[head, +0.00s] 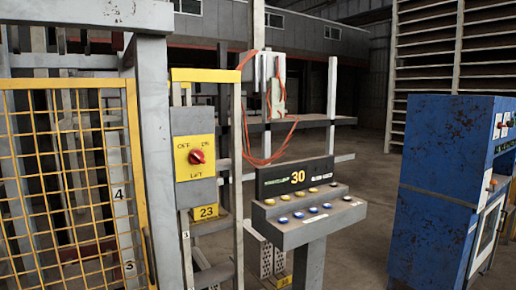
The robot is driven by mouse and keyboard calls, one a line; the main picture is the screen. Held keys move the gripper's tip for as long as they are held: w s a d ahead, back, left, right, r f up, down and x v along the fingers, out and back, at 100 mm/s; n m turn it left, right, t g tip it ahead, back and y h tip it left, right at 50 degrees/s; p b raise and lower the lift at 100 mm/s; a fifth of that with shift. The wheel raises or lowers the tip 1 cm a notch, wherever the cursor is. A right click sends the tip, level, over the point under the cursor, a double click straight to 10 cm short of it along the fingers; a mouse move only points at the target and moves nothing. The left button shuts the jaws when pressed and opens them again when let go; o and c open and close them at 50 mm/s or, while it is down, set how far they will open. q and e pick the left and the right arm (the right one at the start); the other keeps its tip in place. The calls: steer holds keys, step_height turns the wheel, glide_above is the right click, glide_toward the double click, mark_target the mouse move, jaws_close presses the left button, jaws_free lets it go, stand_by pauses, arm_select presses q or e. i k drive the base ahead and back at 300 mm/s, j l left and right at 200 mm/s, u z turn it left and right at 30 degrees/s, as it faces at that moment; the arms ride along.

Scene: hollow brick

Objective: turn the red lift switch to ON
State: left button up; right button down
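The red lift switch (196,157) is a round red knob on a yellow plate (183,171), fixed to a grey box on a post left of centre in the head view. The knob's exact pointing is too small to tell. Neither of my grippers shows in the head view.
A yellow mesh gate (70,180) stands left of the switch post. Right of it is a grey console (310,232) with several buttons and a sign reading 30. A blue cabinet (440,190) stands at the right. Open floor lies between console and cabinet.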

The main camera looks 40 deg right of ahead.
mark_target(196, 156)
steer(key=z, duration=0.85)
